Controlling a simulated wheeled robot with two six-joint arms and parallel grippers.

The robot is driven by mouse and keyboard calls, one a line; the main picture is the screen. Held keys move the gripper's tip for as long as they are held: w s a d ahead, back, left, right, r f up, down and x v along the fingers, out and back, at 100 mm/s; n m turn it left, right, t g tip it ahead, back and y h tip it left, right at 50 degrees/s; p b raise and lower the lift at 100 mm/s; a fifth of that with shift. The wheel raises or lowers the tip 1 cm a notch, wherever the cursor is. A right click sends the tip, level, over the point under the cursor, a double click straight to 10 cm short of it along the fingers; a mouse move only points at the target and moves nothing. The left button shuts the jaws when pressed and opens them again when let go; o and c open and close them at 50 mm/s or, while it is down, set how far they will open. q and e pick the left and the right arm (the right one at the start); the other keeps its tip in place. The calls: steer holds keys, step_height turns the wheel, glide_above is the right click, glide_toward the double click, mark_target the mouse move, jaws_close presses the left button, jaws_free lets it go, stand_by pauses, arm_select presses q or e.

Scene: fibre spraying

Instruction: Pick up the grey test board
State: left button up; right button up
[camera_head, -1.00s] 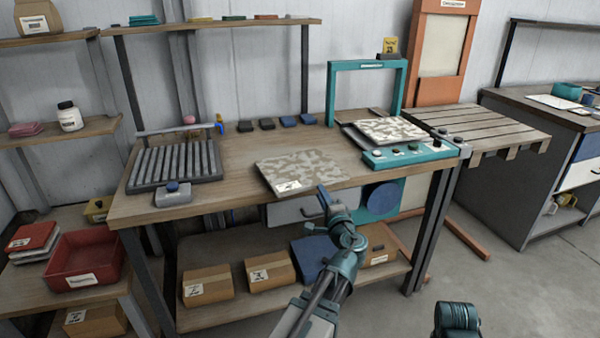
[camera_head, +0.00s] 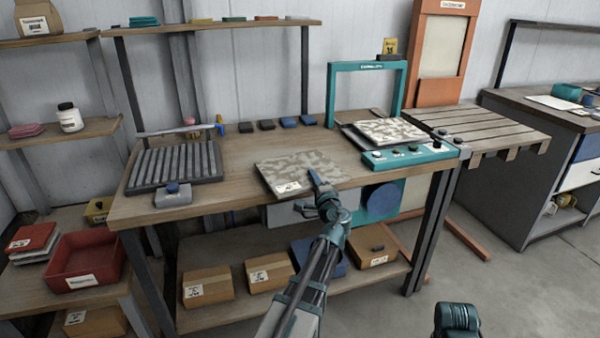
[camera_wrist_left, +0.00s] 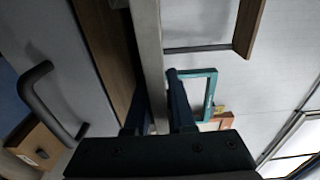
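The grey test board (camera_head: 295,168) is a flat, mottled grey plate with a white label. It lies on the workbench (camera_head: 226,205) at its front edge and juts slightly over it. My left gripper (camera_head: 317,180) is at the board's front edge. In the left wrist view a pale strip, apparently the board (camera_wrist_left: 152,70), runs between the two fingers of my left gripper (camera_wrist_left: 158,95). The fingers lie close on either side of it; I cannot tell whether they press on it. My right gripper is out of view; only a right-arm part shows at the bottom.
A ribbed dark rack (camera_head: 175,163) stands on the left of the bench. A teal frame station (camera_head: 410,156) with another mottled board (camera_head: 390,131) stands on the right. Several small dark blocks lie along the back. Cardboard boxes (camera_head: 207,286) fill the lower shelf. A slatted table is further right.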

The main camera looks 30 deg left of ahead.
arm_select(q)
jaws_close()
stand_by(1.4)
